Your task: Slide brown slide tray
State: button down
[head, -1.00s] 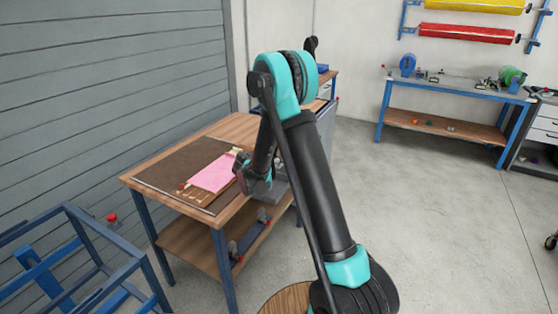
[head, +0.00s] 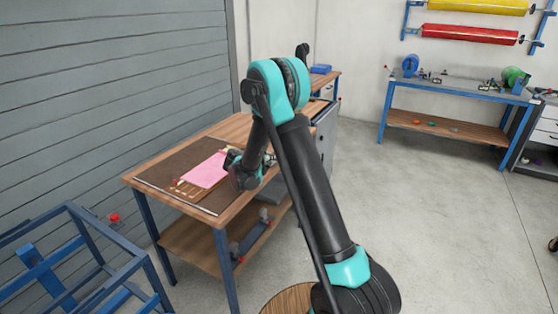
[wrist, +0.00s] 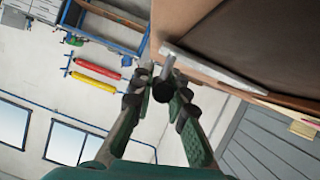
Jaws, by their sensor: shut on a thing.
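In the head view my gripper (head: 234,160) is low at the tray's right end, and my own arm hides part of that contact. In the wrist view my gripper (wrist: 165,82) has its fingertips closed together around a small dark round part with a grey pin, seemingly the tray's handle. A pink and tan edge shows at the right of the wrist view.
The workbench's wooden top (head: 226,200) has a bare strip along its front. A blue frame with a red knob (head: 114,217) stands at the near left. A grey slatted wall (head: 110,80) closes the back. Open floor (head: 430,230) lies to the right.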

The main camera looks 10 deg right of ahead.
jog(key=w+a, duration=0.3)
jog(key=a, duration=0.2)
jog(key=w+a, duration=0.4)
jog(key=a, duration=0.1)
jog(key=w+a, duration=0.4)
jog(key=a, duration=0.1)
jog(key=shift+a, duration=0.2)
jog(key=c, duration=1.5)
grip_release()
jog(key=v, duration=1.2)
jog(key=shift+d, duration=0.1)
